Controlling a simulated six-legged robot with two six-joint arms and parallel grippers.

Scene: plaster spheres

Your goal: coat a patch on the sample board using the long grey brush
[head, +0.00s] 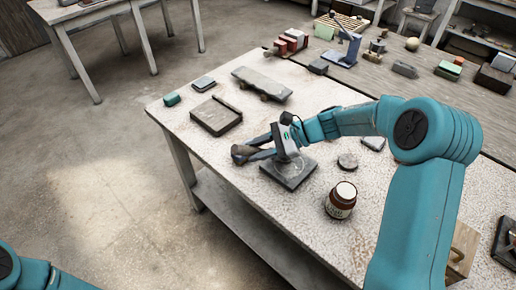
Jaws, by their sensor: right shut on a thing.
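My right gripper (246,152) reaches over the white speckled table, its fingers pointing left. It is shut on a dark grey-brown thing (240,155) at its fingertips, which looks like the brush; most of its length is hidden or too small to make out. A dark square board (290,174), probably the sample board, lies flat below and just right of the fingers, partly covered by my gripper. I cannot tell whether the brush touches anything. Only a teal part of my left arm shows at the bottom left; its gripper is out of view.
A brown jar with a white lid (341,200) stands right of the board, near a small round grey disc (347,161). The table's left front edge is near the gripper.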

